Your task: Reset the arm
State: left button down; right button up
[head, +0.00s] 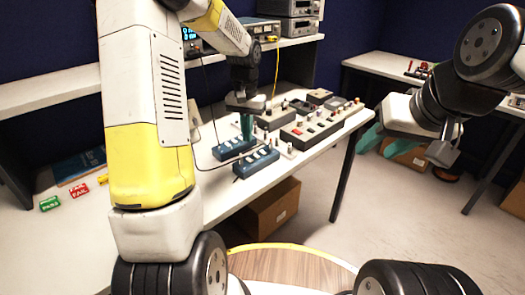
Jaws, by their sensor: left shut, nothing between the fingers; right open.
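My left arm (150,110) comes in from the left and reaches over the white workbench. My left gripper (247,136) has teal fingers that are shut with nothing between them. It points down just above or behind the blue switch boxes; whether it touches one, I cannot tell. One blue box (232,148) is beside the fingertips and another blue box (256,163) is nearer to me. My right arm (440,105) is at the right, clear of the bench. My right gripper (384,143) is open and empty, its teal fingers spread over the floor beyond the bench edge.
A grey button panel (312,131) and smaller devices stand right of the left gripper. Instruments (290,27) sit on the shelf behind. Green (50,203) and red (79,191) labelled blocks lie at the left. A cardboard box (268,208) is under the bench. Floor between benches looks mostly clear.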

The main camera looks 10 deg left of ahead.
pick_arm(q)
jog(key=s+r+t, duration=0.3)
jog(key=s+r, duration=0.8)
jog(key=r, duration=0.1)
jog(key=s+d+r+n+t+h, duration=0.1)
jog(key=s+d+r+t+h, duration=0.1)
jog(key=s, duration=1.1)
jog(key=shift+s+r+t, duration=0.15)
jog(key=shift+r+t, duration=0.35)
jog(key=shift+t, duration=0.1)
